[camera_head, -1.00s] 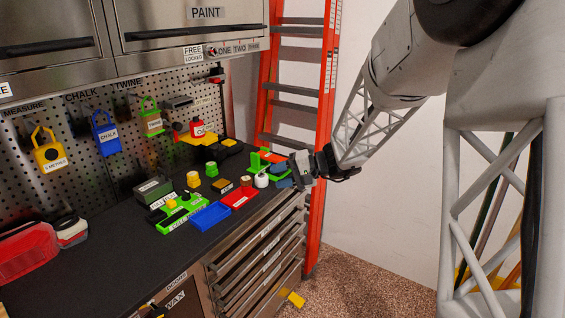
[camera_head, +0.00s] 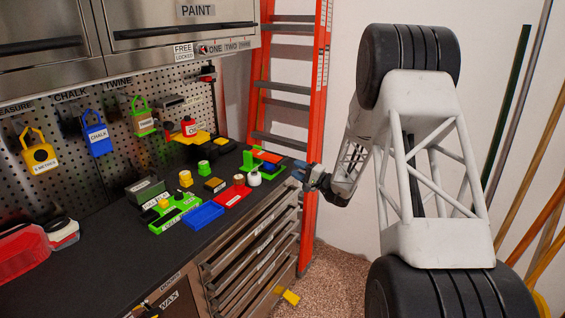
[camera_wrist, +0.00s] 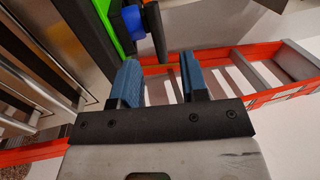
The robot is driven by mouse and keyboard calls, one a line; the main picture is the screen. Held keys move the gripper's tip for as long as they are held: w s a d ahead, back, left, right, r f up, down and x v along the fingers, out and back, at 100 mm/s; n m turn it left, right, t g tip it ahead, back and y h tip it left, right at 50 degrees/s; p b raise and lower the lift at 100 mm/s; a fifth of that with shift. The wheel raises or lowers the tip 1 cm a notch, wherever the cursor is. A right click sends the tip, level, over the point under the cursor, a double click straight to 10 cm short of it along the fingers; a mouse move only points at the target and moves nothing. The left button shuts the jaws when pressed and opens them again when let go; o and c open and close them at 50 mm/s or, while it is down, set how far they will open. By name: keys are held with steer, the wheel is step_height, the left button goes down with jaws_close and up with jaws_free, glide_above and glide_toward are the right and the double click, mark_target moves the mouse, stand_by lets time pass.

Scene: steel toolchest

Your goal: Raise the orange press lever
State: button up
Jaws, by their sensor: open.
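The orange press lever (camera_head: 267,155) is a small orange bar beside a green upright part of the press (camera_head: 249,160), near the right end of the bench top. It looks close to level, but it is too small to judge its angle. My gripper (camera_head: 298,170) is just off the bench's right edge, to the right of the press and apart from it. In the wrist view its two blue fingers (camera_wrist: 160,66) are spread with nothing between them. A green part, a blue round piece (camera_wrist: 129,20) and a black bar (camera_wrist: 155,30) show beyond the fingertips. The orange lever is not clearly seen there.
A white bottle (camera_head: 254,179), a red tray (camera_head: 232,196) and a blue tray (camera_head: 203,216) lie left of the press. A red ladder (camera_head: 308,100) stands behind my gripper. Steel drawers (camera_head: 255,255) are below the bench edge. Free floor lies to the right.

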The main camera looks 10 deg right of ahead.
mark_target(282, 159)
steer(key=shift+w+d+f, duration=0.15)
steer(key=shift+w+d, duration=0.05)
steer(key=shift+d, duration=0.05)
steer(key=shift+w+a, duration=0.1)
steer(key=shift+a, duration=0.05)
steer(key=shift+x, duration=3.75)
steer(key=shift+c, duration=0.3)
jaws_close()
